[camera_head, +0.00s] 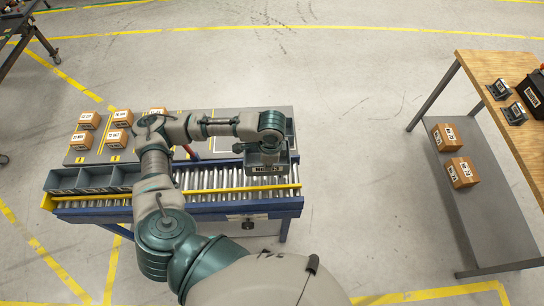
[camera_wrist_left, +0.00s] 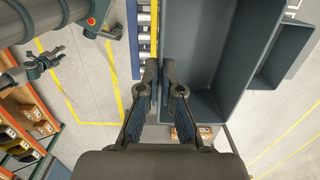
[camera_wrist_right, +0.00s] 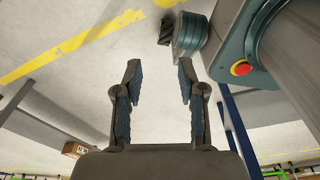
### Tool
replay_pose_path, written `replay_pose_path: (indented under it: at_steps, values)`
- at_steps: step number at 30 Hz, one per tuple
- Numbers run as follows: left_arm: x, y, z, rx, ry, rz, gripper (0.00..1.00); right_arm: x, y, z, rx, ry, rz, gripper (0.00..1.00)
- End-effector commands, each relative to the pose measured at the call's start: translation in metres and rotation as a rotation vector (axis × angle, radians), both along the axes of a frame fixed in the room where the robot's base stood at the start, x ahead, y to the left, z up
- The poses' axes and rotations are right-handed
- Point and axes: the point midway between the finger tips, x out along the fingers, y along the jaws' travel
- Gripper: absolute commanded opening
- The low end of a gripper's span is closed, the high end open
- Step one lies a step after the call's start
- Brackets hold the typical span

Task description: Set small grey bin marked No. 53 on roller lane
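A small grey bin (camera_head: 265,169) with a white label sits at the right part of the roller lane (camera_head: 214,180) in the head view. The label is too small to read surely. I cannot tell whether the bin touches the rollers. My left gripper (camera_head: 268,150) is over the bin, pointing down. In the left wrist view, its fingers (camera_wrist_left: 160,78) are close together at the edge of a grey bin wall (camera_wrist_left: 215,60), seemingly pinching it. My right gripper (camera_wrist_right: 159,75) is open and empty, seen only in the right wrist view, with bare floor beyond it.
More grey bins (camera_head: 65,180) stand at the lane's left end. A yellow rail (camera_head: 225,189) runs along the lane's near side. Several orange boxes (camera_head: 81,140) sit on the grey top behind it. A wooden table (camera_head: 490,66) with a lower shelf stands at right.

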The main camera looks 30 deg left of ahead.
Motion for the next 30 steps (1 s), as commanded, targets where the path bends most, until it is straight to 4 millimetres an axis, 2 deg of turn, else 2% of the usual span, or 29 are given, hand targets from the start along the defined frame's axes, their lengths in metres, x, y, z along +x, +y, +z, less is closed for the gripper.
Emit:
replay_pose_path:
  at_steps: [3, 6, 10, 16, 18, 25, 30]
  values:
    - [0.004, 0.001, -0.010, -0.001, 0.003, 0.002, 0.00, -0.023, -0.001, -0.013, -0.002, 0.033, 0.000, 0.40]
    - [0.006, 0.001, -0.018, -0.001, 0.005, 0.001, 0.00, -0.033, -0.001, -0.023, -0.003, 0.046, 0.000, 0.40]
    - [0.006, 0.001, -0.026, -0.001, 0.003, 0.001, 0.00, -0.027, -0.001, -0.036, -0.002, 0.039, 0.000, 0.40]
    - [0.004, 0.001, -0.038, -0.001, 0.003, 0.001, 0.00, 0.004, 0.001, -0.054, 0.002, -0.008, 0.001, 0.40]
    - [0.004, 0.001, -0.041, 0.000, 0.006, 0.002, 0.00, 0.007, 0.001, -0.048, 0.001, -0.011, 0.001, 0.40]
    - [0.005, -0.001, -0.060, -0.001, 0.005, 0.000, 0.00, -0.008, 0.000, -0.047, 0.000, 0.010, 0.001, 0.40]
    - [0.005, 0.000, -0.067, 0.000, 0.004, 0.001, 0.00, -0.019, -0.001, -0.047, -0.002, 0.027, 0.002, 0.40]
